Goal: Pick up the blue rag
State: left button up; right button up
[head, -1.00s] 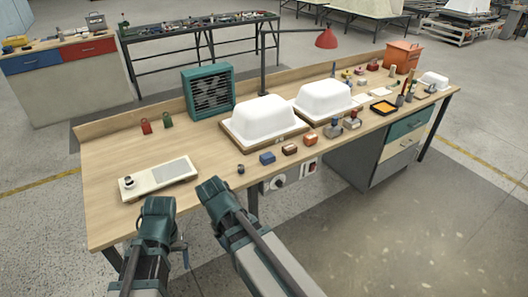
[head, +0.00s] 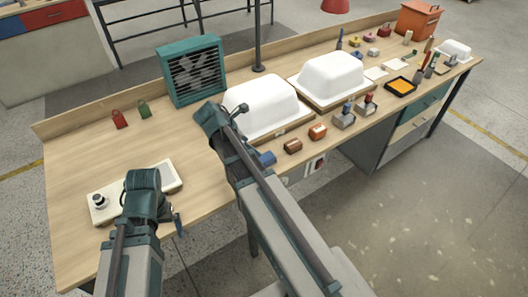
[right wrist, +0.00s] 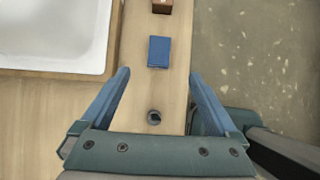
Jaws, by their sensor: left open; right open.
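The blue rag (head: 267,159), a small block-like blue piece, lies near the front edge of the workbench, partly covered by my right arm in the head view. In the right wrist view the blue rag (right wrist: 159,51) lies just beyond the fingertips, roughly centred between them. My right gripper (right wrist: 159,74) is open and empty above the bench strip. My left gripper (head: 177,217) is near the front left of the bench, and its fingers are mostly hidden by its wrist.
A small dark round piece (right wrist: 154,117) sits between my right fingers. A brown block (head: 292,146) and an orange block (head: 318,131) lie farther along the edge. A white tub shell (head: 262,104) stands behind. A pale panel with a knob (head: 98,203) lies front left.

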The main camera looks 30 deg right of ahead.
aim_at(267, 156)
jog(key=b+x, duration=0.7)
jog(key=x, duration=0.1)
jog(key=shift+a+f, duration=0.15)
jog(key=shift+d+f, duration=0.15)
jog(key=shift+d, duration=0.05)
jog(key=b+x, duration=0.4)
jog(key=x, duration=0.1)
jog(key=shift+w+d+b, duration=0.15)
jog(key=shift+b, duration=0.2)
